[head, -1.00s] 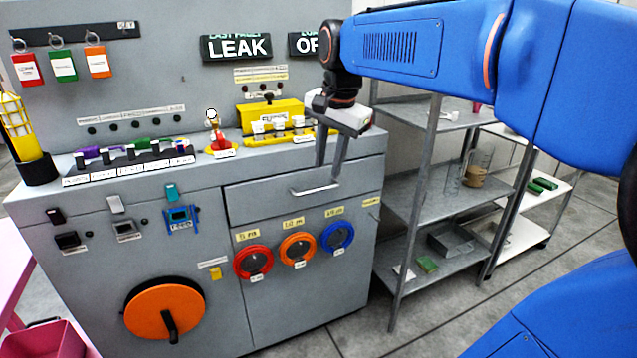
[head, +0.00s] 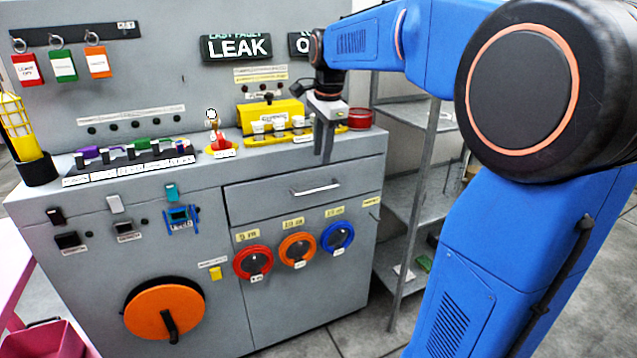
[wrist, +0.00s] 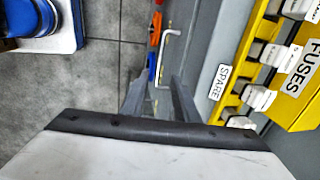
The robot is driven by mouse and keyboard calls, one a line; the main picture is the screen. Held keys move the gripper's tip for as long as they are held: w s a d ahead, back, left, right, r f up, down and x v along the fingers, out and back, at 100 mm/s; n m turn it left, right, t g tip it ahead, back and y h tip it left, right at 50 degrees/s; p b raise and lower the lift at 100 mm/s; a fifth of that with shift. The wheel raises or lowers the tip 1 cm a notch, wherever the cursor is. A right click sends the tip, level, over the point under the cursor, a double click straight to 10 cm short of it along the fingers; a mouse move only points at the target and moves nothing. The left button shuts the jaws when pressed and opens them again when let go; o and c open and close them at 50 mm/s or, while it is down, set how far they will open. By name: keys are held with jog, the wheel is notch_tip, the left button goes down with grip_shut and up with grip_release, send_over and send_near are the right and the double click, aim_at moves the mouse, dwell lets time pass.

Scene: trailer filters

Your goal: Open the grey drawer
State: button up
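The grey drawer (head: 270,198) is in the upper right of the grey cabinet's front. Its front looks flush with the cabinet, so it appears closed. Its pale bar handle (head: 316,188) is in the middle of the drawer front and also shows in the wrist view (wrist: 165,42). My gripper (head: 325,160) points down, with its fingertips above the handle in the head view. In the wrist view my gripper (wrist: 158,88) has a gap between its fingers, with nothing held. The handle is beyond the fingertips there, and I see no contact.
A yellow fuse block (head: 270,113) and a red tin (head: 360,119) stand on the cabinet top close to my gripper. Red, orange and blue (head: 338,237) rings are below the drawer. A metal shelf (head: 415,195) stands right of the cabinet.

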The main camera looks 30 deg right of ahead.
aim_at(319, 182)
jog(key=f, duration=0.3)
jog(key=w+f, duration=0.1)
jog(key=f, duration=0.3)
jog(key=w+f, duration=0.1)
jog(key=f, duration=0.2)
jog(key=shift+f, duration=0.4)
grip_shut()
